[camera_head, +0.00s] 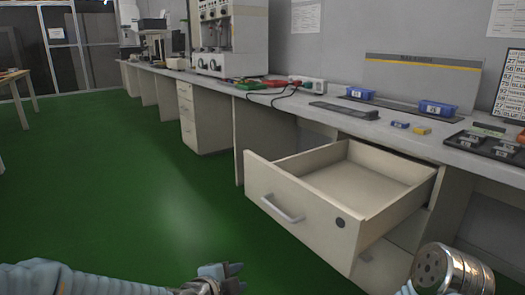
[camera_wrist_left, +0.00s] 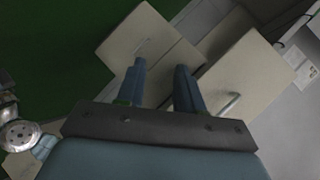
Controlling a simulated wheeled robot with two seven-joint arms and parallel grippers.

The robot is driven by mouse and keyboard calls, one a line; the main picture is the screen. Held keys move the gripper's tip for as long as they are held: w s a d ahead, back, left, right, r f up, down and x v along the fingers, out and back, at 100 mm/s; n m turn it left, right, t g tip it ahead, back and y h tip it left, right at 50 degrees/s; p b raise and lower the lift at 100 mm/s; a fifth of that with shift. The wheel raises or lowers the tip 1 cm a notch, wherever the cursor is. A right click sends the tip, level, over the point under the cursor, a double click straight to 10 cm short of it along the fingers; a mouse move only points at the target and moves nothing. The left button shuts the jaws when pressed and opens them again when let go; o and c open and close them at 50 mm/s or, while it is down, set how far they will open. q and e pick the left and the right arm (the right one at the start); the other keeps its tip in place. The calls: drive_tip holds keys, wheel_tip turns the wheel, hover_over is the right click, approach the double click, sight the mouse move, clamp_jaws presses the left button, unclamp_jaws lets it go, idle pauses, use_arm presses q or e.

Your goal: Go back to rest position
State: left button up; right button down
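My left gripper (camera_head: 236,273) is low at the bottom edge of the head view, over the green floor and left of the open drawer. In the left wrist view my left gripper (camera_wrist_left: 160,78) has its two dark fingers apart, with nothing held between them. My right gripper is not seen; only a metallic part of my right arm shows at the bottom right of the head view. The drawer (camera_head: 300,215) under the bench is pulled out, and its inside looks empty. My left gripper is apart from its handle (camera_head: 281,209) in the head view.
The long grey bench (camera_head: 365,125) runs along the wall. It carries blue bins (camera_head: 437,108), a black tray (camera_head: 485,148), a power strip (camera_head: 307,84) with cables and a large machine (camera_head: 229,38). The open drawer juts into the room. Green floor (camera_head: 120,190) on the left is clear.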

use_arm(q)
drive_tip(key=s+a+f+n+g+y, duration=0.1)
drive_tip(key=s+a+f+n+g, duration=0.3)
drive_tip(key=f, duration=0.7)
drive_tip(key=s+a+f+n+g+y, duration=0.1)
drive_tip(key=s+f+n, duration=0.1)
drive_tip(key=f+n, duration=0.65)
drive_tip(key=s+f+n+g, duration=0.4)
drive_tip(key=s+f+n, duration=0.2)
drive_tip(key=s+f, duration=0.55)
wheel_tip(320, 180, up, 10)
drive_tip(key=n+p, duration=0.1)
drive_tip(key=p, duration=1.2)
drive_tip(key=shift+n+g+h, duration=0.3)
drive_tip(key=shift+n+g, duration=0.05)
drive_tip(key=shift+g, duration=0.05)
drive_tip(key=shift+s, duration=0.1)
